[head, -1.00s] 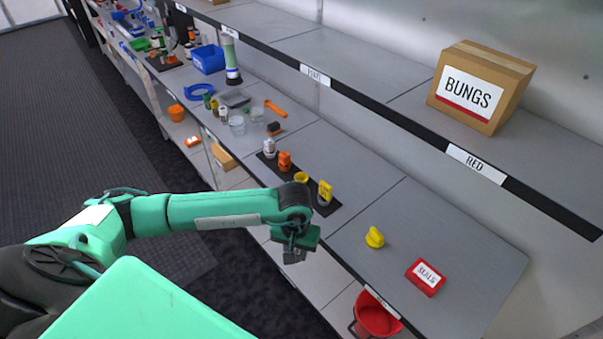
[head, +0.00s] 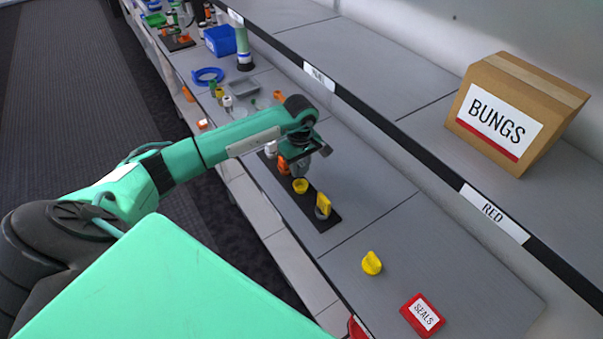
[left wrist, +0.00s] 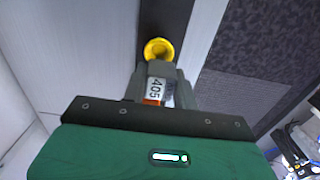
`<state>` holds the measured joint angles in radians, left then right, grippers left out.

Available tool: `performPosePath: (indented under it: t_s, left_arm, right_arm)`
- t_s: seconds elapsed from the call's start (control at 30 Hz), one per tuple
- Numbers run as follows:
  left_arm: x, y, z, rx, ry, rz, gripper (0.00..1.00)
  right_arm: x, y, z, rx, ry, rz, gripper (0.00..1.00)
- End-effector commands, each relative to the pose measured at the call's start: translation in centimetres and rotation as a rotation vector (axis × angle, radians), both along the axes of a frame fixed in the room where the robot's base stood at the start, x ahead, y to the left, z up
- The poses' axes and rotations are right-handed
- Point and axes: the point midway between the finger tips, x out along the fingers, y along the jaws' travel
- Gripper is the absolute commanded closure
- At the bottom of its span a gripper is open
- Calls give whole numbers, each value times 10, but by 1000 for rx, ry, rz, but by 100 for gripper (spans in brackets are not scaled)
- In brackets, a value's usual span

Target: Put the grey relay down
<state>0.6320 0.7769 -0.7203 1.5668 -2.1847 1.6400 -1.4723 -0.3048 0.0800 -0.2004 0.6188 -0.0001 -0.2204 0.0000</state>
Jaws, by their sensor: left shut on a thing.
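My left gripper (head: 298,172) hangs over the dark strip on the bench. In the left wrist view the gripper (left wrist: 160,88) is shut on the grey relay (left wrist: 156,88), whose white label reads 405. In the head view the relay is largely hidden by the gripper and hard to make out. A yellow round cup (head: 300,186) stands on the strip close to the gripper; it also shows in the left wrist view (left wrist: 158,50), just beyond the fingertips. I cannot tell whether the relay touches the strip. My right gripper is not in view.
The dark strip (head: 318,220) also bears an orange piece (head: 283,164), a white-topped piece (head: 270,149) and a yellow upright tag piece (head: 323,204). A yellow knob (head: 372,263) and a red SEALS box (head: 423,315) stand at the right. Bare bench (head: 385,185) lies behind the strip.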

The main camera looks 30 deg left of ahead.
Motion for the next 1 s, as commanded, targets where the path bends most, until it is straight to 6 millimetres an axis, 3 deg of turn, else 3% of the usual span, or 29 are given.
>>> performPosePath:
  t_s: [0.4, 0.8, 0.83, 0.9, 1.0]
  left_arm:
    - [0, -1, -43, -1, 0, -2, 94]
    - [0, 0, -50, 1, -3, -3, 94]
    - [0, 0, -48, 1, -3, -3, 66]
    - [0, 0, -48, 0, -2, -3, 52]
    - [0, 0, -48, 0, -2, -3, 50]
  right_arm:
    - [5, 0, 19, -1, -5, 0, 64]
    - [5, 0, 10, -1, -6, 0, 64]
    - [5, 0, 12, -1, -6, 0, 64]
    - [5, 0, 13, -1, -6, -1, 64]
    - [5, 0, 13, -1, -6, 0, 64]
